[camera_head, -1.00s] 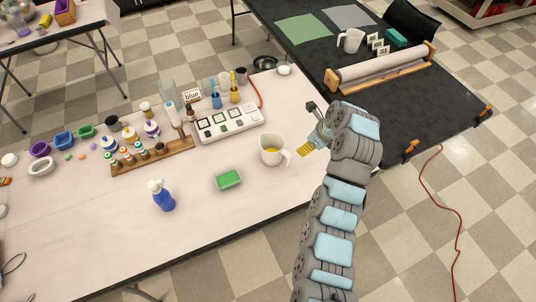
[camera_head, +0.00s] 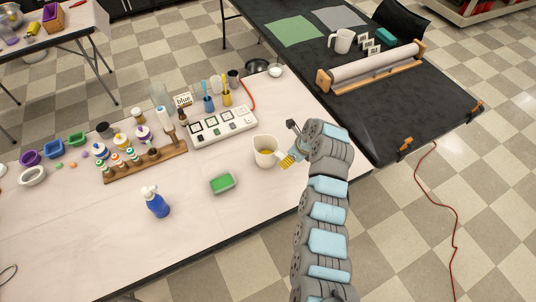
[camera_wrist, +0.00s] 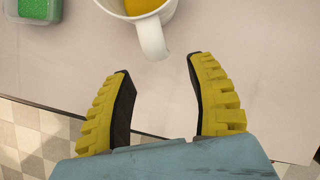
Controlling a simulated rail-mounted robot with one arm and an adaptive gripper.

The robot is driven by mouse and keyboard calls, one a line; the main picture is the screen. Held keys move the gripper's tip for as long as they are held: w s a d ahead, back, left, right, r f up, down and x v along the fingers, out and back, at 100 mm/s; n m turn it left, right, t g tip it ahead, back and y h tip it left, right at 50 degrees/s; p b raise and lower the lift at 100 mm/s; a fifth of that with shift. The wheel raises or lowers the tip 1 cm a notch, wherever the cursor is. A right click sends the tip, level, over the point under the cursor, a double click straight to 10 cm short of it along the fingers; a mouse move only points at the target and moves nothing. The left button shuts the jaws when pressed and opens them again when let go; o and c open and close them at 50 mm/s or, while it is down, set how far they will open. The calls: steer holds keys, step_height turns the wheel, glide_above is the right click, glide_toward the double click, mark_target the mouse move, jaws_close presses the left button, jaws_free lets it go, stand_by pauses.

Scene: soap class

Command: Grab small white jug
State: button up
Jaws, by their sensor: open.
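A small white jug (camera_head: 264,157) with something yellow inside stands upright on the white table, its handle towards my gripper. In the wrist view the jug (camera_wrist: 112,5) is cut off by the top edge, and its white handle (camera_wrist: 153,38) points down towards the gap between my fingers. My gripper (camera_head: 287,160) is just right of the jug in the head view. In the wrist view my gripper (camera_wrist: 161,64) is open and empty, with yellow ribbed fingers on either side of the handle's line.
Another white jug (camera_head: 342,41) stands on the black table (camera_head: 390,120). Table in front is clear.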

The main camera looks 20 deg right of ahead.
steer(key=shift+w+a+f, duration=0.15)
steer(key=shift+w+f, duration=0.1)
steer(key=shift+f, duration=0.4)
steer(key=shift+f, duration=0.1)
steer(key=shift+x, duration=1.4)
steer(key=shift+b+x, duration=0.5)
steer(key=shift+x, duration=0.55)
steer(key=shift+s+f, duration=0.1)
steer(key=shift+s, duration=0.05)
jaws_close()
